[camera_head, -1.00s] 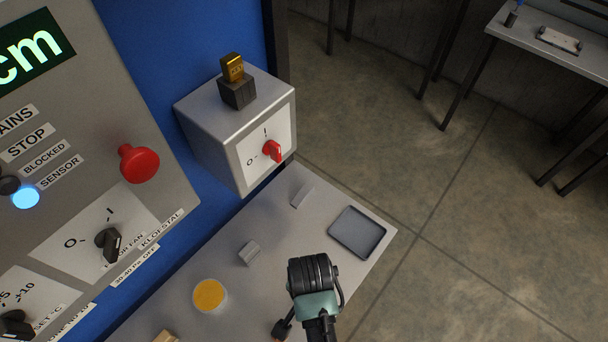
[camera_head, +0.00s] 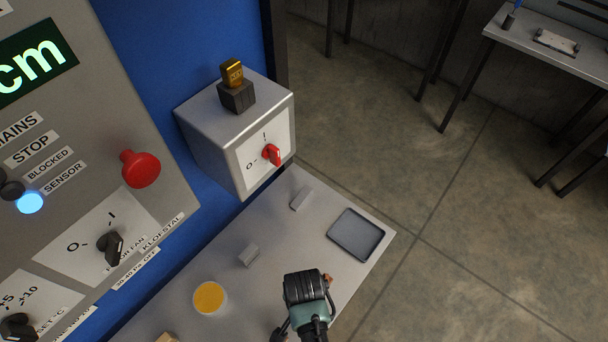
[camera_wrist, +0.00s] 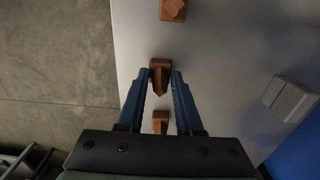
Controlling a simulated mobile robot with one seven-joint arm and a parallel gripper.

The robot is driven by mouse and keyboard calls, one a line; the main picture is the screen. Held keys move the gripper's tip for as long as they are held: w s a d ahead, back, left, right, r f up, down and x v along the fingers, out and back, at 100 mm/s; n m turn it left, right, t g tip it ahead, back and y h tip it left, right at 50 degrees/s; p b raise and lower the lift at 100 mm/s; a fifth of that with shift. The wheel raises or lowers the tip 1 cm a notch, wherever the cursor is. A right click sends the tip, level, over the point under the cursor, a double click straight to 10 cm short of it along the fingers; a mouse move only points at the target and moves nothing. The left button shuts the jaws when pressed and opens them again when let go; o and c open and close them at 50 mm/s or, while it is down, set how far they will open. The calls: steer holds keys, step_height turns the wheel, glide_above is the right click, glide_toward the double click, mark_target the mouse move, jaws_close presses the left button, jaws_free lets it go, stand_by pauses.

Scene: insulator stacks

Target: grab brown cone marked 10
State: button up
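Several small brown pieces show in the wrist view on the grey table. One brown piece (camera_wrist: 160,77) with a pointed end lies at the tips of my gripper (camera_wrist: 160,72), between the two blue fingers. A second brown piece (camera_wrist: 172,10) is at the top edge, beyond the fingertips. A third brown piece (camera_wrist: 160,122) shows between the fingers, nearer the palm. No number can be read on any of them. My gripper is open; I cannot tell whether the fingers touch the middle piece. In the head view my wrist hides the fingers, and a brown bit (camera_head: 328,280) shows beside it.
A grey block (camera_wrist: 293,99) lies at the right in the wrist view. A switch box (camera_head: 234,130) and control panel stand at the left.

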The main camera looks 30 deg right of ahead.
jaws_close()
